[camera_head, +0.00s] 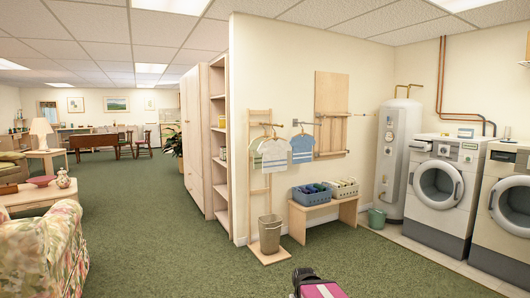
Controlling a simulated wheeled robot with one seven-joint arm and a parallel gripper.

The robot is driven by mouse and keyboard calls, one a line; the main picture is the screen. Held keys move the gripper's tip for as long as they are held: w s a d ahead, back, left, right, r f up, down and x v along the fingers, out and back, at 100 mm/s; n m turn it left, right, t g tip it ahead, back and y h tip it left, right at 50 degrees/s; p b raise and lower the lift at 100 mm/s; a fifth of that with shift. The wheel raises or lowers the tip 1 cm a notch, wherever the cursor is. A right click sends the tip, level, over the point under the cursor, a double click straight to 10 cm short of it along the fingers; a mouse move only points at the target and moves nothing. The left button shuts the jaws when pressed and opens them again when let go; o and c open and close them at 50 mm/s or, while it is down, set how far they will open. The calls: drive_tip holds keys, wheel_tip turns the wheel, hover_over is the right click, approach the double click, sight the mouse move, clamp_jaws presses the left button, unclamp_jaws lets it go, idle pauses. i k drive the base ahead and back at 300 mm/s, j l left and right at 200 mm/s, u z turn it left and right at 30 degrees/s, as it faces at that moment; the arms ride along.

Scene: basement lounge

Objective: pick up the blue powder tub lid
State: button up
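I cannot make out a blue powder tub lid in the head view. Small items, including a pale one with a bluish-green front (465,132), stand on top of the left washing machine (436,190), too small to tell apart. A black and magenta part, which looks like mine, shows at the bottom edge right of centre. No gripper fingers can be seen.
A low wooden bench (322,213) with a blue basket (311,194) and a grey basket (343,189) stands by the wall. Near it are a wicker bin (270,234), a green bucket (376,218) and a water heater (399,155). Green carpet (170,245) is clear ahead.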

sight(462, 134)
drive_tip(key=z, duration=1.55)
drive_tip(key=i+z, duration=0.15)
drive_tip(key=z, duration=0.2)
drive_tip(key=i, duration=3.4)
drive_tip(key=i+l+u, duration=0.2)
drive_tip(key=i, duration=0.65)
drive_tip(key=j, duration=0.1)
